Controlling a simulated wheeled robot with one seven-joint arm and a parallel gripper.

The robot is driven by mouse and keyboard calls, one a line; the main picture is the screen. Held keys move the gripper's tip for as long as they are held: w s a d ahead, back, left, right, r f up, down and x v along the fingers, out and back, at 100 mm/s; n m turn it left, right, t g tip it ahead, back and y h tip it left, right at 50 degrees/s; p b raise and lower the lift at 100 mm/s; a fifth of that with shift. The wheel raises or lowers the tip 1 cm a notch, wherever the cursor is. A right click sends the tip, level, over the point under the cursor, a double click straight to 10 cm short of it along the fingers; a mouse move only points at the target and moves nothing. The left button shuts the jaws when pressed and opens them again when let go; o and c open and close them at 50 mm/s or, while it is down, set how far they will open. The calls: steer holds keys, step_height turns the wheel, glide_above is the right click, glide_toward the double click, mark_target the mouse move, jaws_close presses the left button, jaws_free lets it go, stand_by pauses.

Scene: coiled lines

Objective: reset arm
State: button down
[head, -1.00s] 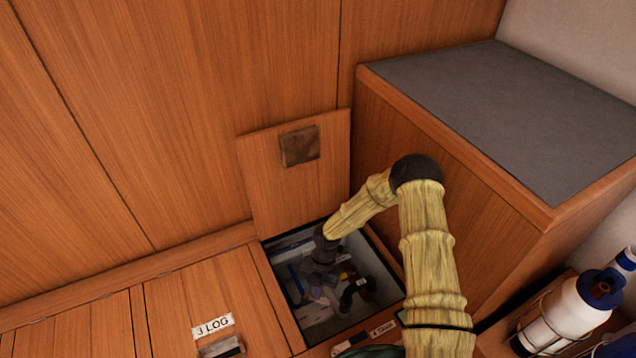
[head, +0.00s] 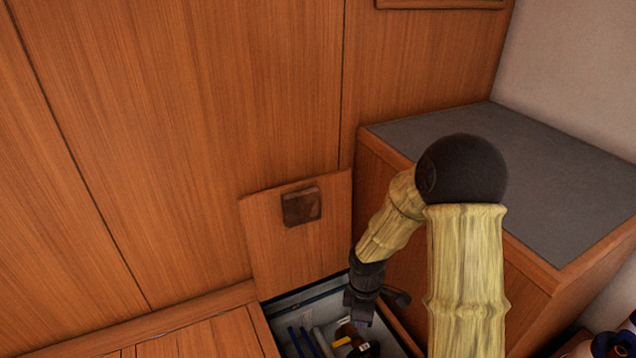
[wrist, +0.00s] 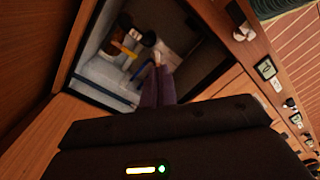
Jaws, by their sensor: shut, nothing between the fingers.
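My gripper (head: 360,308) hangs at the end of my bent arm, above the right part of an open locker (head: 285,310) in the wooden bench. In the wrist view, the two dark fingers (wrist: 157,85) lie together with nothing between them, and they point toward the open locker (wrist: 108,80). The fingertips look apart from the things inside, though the exact height is hard to tell. The lower part of the locker is cut off in the head view.
The locker's lid (head: 280,235) leans upright against the wooden wall. Inside lie blue and yellow tools (head: 318,342). A grey-topped wooden cabinet (head: 570,180) stands close to my arm on the right. A bottle cap (head: 607,343) shows at the lower right.

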steer(key=s+d+r+m+t, duration=0.2)
steer(key=s+d+r+m, duration=0.15)
steer(key=r+m, duration=0.4)
steer(key=s+d+r+m+t, duration=0.2)
steer(key=s+r+m, duration=0.3)
steer(key=r+m, duration=0.25)
step_height(320, 180, up, 35)
steer(key=p, duration=3.6)
steer(key=shift+a+r+m+g+p, duration=0.2)
steer(key=shift+m+g+p, duration=0.1)
steer(key=shift+p, duration=0.1)
